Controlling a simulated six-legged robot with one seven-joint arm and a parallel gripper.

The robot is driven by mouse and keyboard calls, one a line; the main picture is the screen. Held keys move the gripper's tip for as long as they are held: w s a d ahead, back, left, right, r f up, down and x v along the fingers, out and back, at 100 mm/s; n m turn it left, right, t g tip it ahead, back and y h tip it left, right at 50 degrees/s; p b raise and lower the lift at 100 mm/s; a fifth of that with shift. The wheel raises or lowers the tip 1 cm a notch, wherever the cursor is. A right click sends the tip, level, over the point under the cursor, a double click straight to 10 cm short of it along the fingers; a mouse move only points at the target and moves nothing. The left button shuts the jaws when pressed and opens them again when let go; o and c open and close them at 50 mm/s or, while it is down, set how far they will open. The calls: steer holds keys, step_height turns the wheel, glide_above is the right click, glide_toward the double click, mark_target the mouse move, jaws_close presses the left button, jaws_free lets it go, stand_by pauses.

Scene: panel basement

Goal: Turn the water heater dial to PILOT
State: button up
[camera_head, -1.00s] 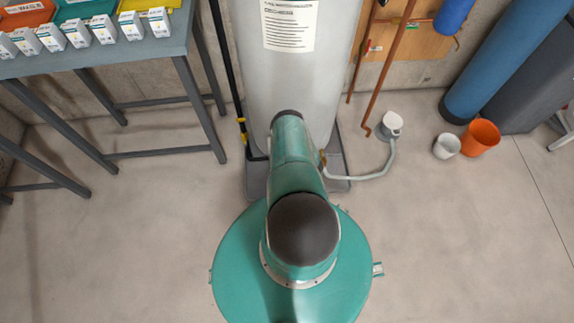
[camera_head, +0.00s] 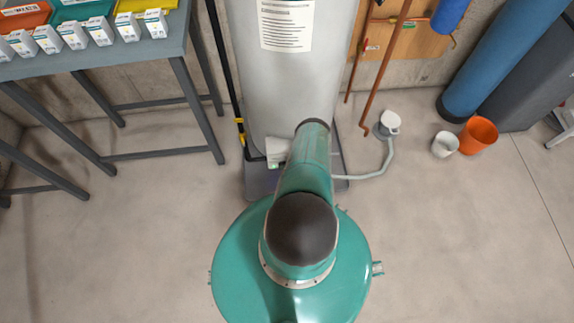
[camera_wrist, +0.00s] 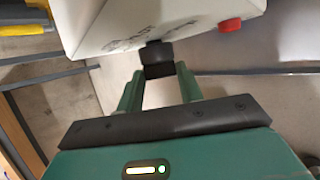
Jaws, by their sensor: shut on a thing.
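The grey water heater tank (camera_head: 285,95) stands in front of my body in the head view. Its white control box (camera_head: 278,150) shows low on the tank, just left of my arm. In the wrist view the control box (camera_wrist: 165,22) fills the top, with blurred dark lettering and a red button (camera_wrist: 230,25). The black dial (camera_wrist: 157,56) sticks out from the box. My gripper (camera_wrist: 160,72) is shut on the dial, one green finger on each side. The dial's pointer and setting cannot be read. My arm hides the gripper and dial in the head view.
A grey table (camera_head: 110,55) with small boxes and trays stands at left. A white pump (camera_head: 389,122) with a hose sits right of the heater. A white cup (camera_head: 445,144) and orange bucket (camera_head: 479,134) stand farther right. The floor beside my body is clear.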

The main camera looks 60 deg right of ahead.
steer(key=o, duration=1)
steer(key=v, duration=1.4)
